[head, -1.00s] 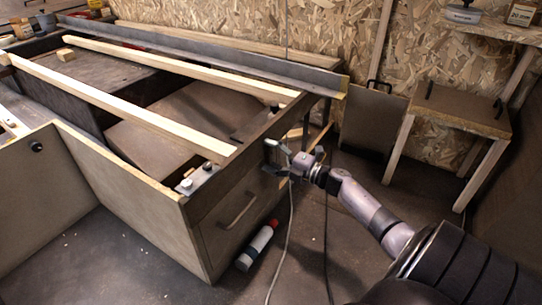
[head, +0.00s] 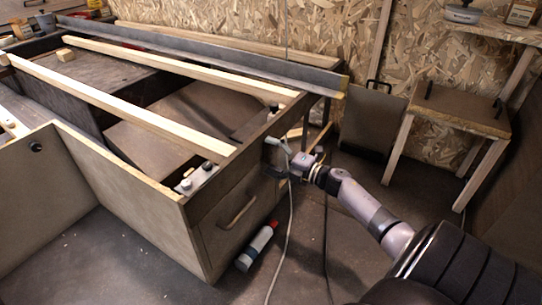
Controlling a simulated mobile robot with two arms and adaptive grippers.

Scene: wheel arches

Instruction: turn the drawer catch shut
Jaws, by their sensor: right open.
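The drawer (head: 236,222) is a wooden front with a bar handle (head: 238,212), set in the end of the wooden frame, and it looks closed. A small grey catch (head: 271,143) sits at the upper right of that end. My right gripper (head: 279,173) is open close to the catch, at the right end of the panel. Its fingers are small and dark against the panel, and I cannot tell whether they touch the catch. My left gripper is not in view.
A bottle with a red cap (head: 257,248) lies on the floor below the drawer. Pale wooden slats (head: 140,112) cross the open frame. A small wooden table (head: 462,110) stands at the right. The floor at the lower left is clear.

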